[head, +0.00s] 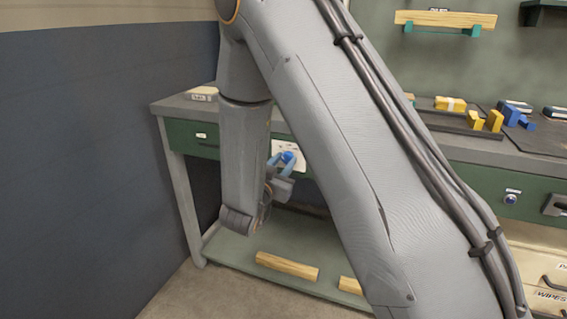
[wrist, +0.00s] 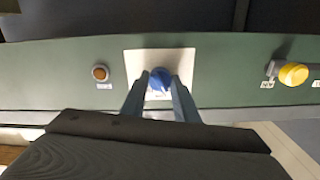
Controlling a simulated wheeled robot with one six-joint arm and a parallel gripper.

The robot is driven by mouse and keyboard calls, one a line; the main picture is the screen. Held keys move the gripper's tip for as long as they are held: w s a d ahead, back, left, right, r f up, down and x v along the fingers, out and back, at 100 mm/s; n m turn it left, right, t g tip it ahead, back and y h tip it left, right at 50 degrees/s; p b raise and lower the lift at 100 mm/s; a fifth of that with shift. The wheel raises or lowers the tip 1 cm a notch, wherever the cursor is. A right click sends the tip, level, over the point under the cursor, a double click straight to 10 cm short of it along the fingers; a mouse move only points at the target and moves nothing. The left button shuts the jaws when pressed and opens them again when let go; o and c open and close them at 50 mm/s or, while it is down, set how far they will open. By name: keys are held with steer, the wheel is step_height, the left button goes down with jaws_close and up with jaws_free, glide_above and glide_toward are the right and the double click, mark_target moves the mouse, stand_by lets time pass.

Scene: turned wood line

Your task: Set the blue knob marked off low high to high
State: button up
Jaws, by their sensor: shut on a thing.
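The blue knob (wrist: 160,80) sits on a pale square plate (wrist: 186,58) on the green front of the workbench. My gripper (wrist: 160,88) is shut on the knob, with one finger on each side of it. In the head view the blue knob (head: 289,157) and my gripper (head: 284,164) show just left of my large arm link, in front of the pale plate (head: 277,147). The off, low and high marks cannot be read, and the knob's setting cannot be told.
In the wrist view an orange button (wrist: 100,73) is left of the plate and a yellow knob (wrist: 293,74) is right of it. Wooden pieces (head: 287,266) lie on the lower shelf (head: 235,257). Yellow and blue blocks (head: 513,113) stand on the benchtop at right.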

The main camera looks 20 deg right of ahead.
steer(key=m, duration=0.3)
steer(key=shift+m, duration=0.4)
steer(key=m+b, duration=0.1)
steer(key=m, duration=0.2)
steer(key=shift+m, duration=0.3)
steer(key=m+b, duration=0.2)
steer(key=m, duration=0.2)
steer(key=shift+m+b, duration=0.95)
steer(key=shift+m, duration=0.65)
steer(key=o, duration=1.1)
steer(key=shift+c, duration=0.2)
